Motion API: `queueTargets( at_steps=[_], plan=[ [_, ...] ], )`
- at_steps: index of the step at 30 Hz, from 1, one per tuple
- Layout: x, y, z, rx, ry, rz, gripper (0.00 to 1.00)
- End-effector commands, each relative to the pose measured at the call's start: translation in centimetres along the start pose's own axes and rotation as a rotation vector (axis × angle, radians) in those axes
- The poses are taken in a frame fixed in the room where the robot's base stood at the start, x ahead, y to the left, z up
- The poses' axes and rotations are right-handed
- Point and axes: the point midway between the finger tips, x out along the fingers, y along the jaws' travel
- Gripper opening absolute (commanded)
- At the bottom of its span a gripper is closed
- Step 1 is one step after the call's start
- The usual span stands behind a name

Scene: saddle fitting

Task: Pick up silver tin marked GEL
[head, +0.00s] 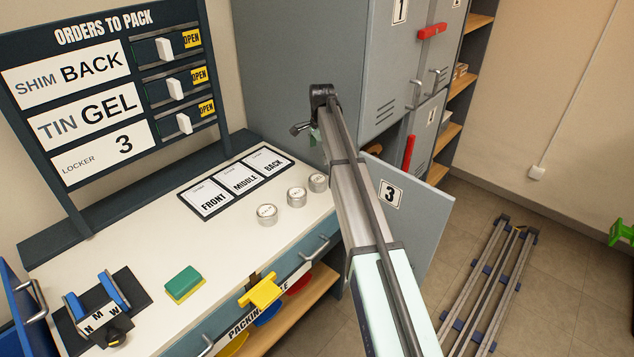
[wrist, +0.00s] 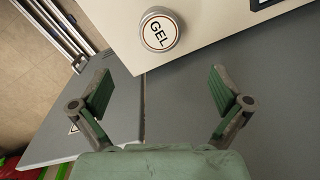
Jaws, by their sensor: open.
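The silver GEL tin (wrist: 159,32) is round, with a white lid and a red ring. It stands near the edge of the white bench top, at the top of the wrist view. In the head view three similar tins stand in a row; the rightmost (head: 318,183) appears to be the GEL tin, its lettering small. My gripper (wrist: 159,78) is open and empty, its two green-padded fingers spread wide. In the wrist view the tin lies beyond the fingertips, between their lines, not touched. In the head view my arm mostly hides the gripper.
Two other tins (head: 267,214) (head: 297,197) stand left of it. A label tray (head: 245,183) lies behind them. Grey lockers (head: 300,60) rise beyond, with the locker 3 door (head: 425,215) open near my arm. A sponge (head: 184,283) lies on the left bench.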

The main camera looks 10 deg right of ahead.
Motion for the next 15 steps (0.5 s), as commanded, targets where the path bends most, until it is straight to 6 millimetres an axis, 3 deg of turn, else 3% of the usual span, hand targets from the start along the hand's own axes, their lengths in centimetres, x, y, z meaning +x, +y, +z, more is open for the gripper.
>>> queueTargets(
  at_steps=[9, 15],
  plan=[
    [6.0, 0.1, 0.0, -0.002, 0.0, 0.002, 1.0],
    [8.1, 0.0, 0.0, -0.002, 0.001, 0.0, 1.0]
  ],
)
